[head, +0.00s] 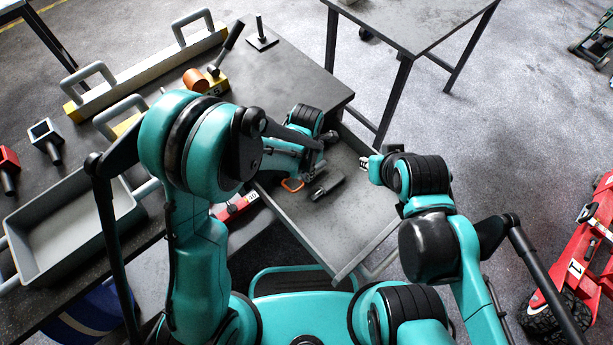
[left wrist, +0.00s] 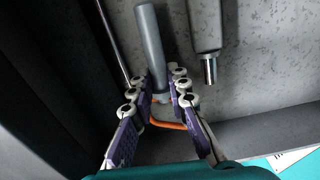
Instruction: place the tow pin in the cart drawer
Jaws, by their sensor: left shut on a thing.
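The tow pin appears to be the grey rod (left wrist: 150,45) with an orange loop handle (left wrist: 168,126). In the left wrist view it lies between the fingers of my left gripper (left wrist: 158,90), which is shut on it. In the head view the orange loop (head: 292,184) shows just below my left gripper (head: 312,163), at the inner end of the open cart drawer (head: 345,235). I cannot tell whether the pin touches the drawer floor. My right gripper (head: 368,165) is beside the drawer's right edge; its jaw opening is unclear.
A dark tool (head: 327,185) with a metal tip lies in the drawer, close to my left gripper. The drawer's front half is bare. A grey tray (head: 75,232) and several tools stand on the cart top. Another table (head: 415,20) stands behind.

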